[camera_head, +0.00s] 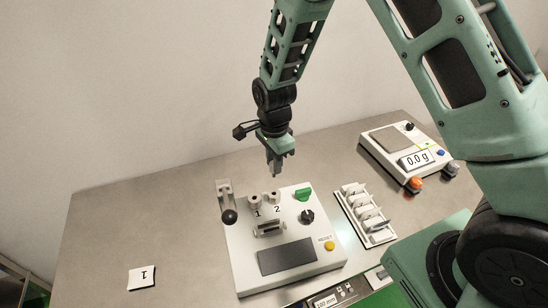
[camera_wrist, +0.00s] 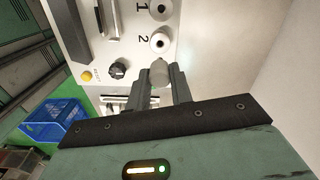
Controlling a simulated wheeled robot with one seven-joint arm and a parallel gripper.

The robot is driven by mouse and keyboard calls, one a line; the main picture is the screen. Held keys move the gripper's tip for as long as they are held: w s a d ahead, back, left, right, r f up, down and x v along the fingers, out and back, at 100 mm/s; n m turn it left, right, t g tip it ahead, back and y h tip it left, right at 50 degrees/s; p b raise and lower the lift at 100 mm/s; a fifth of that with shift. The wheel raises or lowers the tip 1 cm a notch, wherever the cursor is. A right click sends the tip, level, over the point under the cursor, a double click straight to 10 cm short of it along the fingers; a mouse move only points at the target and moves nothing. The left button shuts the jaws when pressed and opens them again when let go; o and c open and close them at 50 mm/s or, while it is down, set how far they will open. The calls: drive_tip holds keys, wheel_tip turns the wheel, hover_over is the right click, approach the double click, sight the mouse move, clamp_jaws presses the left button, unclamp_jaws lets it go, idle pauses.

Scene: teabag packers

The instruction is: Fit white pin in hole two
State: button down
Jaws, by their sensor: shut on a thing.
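My gripper (camera_head: 275,173) is above the machine in the head view, higher than its two round holders. In the wrist view my gripper (camera_wrist: 162,88) is shut on the white pin (camera_wrist: 158,71), a pale, round-ended piece between the fingers. The pin is hard to make out in the head view. Hole two (camera_wrist: 159,42), a pale ring with a dark centre beside the label 2, lies just beyond the pin's end in the wrist view. It also shows in the head view (camera_head: 275,196). The pin looks apart from it. Hole one (camera_head: 255,201) is beside it.
The white machine (camera_head: 244,262) carries a black-balled lever (camera_head: 229,215), green piece (camera_head: 303,194), black knob (camera_head: 307,215) and yellow button (camera_head: 329,246). A rack (camera_head: 380,237) and a scale (camera_head: 388,166) stand to the right. A card marked 1 (camera_head: 141,275) lies left on otherwise clear table.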

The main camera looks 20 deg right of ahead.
sight(274, 176)
idle(0.3)
drive_tip(key=shift+f+b, duration=1.75)
drive_tip(key=shift+f, duration=1.2)
drive_tip(key=shift+f+b, duration=0.85)
drive_tip(key=shift+f, duration=1.15)
drive_tip(key=c, duration=1.2)
unclamp_jaws()
drive_tip(key=shift+o, duration=0.2)
drive_tip(key=shift+r, duration=0.1)
wheel_tip(274, 176, up, 17)
drive_tip(key=shift+r+b, duration=0.1)
drive_tip(key=shift+b, duration=0.8)
